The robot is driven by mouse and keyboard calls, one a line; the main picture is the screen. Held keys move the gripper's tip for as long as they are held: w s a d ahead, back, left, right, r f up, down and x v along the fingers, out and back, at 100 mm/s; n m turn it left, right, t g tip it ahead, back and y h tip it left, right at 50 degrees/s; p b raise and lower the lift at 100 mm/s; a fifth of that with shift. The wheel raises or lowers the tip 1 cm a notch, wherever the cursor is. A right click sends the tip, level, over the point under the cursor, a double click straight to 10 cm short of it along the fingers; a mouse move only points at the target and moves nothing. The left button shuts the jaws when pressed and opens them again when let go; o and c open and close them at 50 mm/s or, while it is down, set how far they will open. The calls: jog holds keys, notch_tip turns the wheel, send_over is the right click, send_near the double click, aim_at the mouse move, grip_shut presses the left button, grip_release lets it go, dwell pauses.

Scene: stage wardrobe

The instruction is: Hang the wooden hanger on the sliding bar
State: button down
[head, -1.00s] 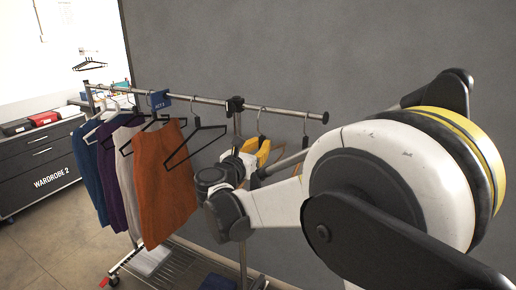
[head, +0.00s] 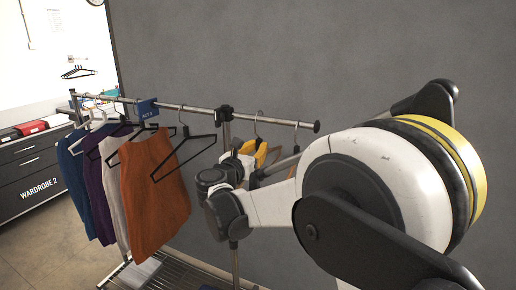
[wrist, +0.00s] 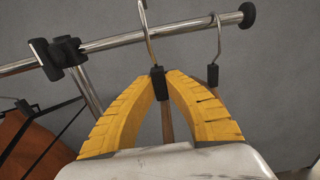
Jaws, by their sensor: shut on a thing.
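My gripper (wrist: 160,76) has yellow fingers closed around the neck of the wooden hanger (wrist: 158,86). The hanger has a metal hook, a black collar and a strip of brown wood showing between the fingers. The fingers and my wrist hide most of its body. In the wrist view the hook rises past the sliding bar (wrist: 190,28), and its top is cut off. In the head view the hook top shows slightly above the bar (head: 275,120). I cannot tell whether it rests on the bar. My gripper is also in the head view (head: 256,148), just below the bar.
A second hanger (wrist: 213,74) with a black collar is to the right, near the bar's capped end. A black clamp (head: 224,116) and upright stand to the left. An empty black hanger (head: 186,132) and an orange garment (head: 152,195) hang further left. A grey wall (head: 400,60) is behind.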

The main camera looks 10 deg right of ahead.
jog(key=shift+x, duration=3.7)
jog(key=shift+f+b, duration=0.2)
jog(key=shift+b, duration=0.15)
jog(key=shift+f+b, duration=1.15)
jog(key=shift+f, duration=0.4)
jog(key=c, duration=1.5)
grip_release()
jog(key=shift+o, duration=0.2)
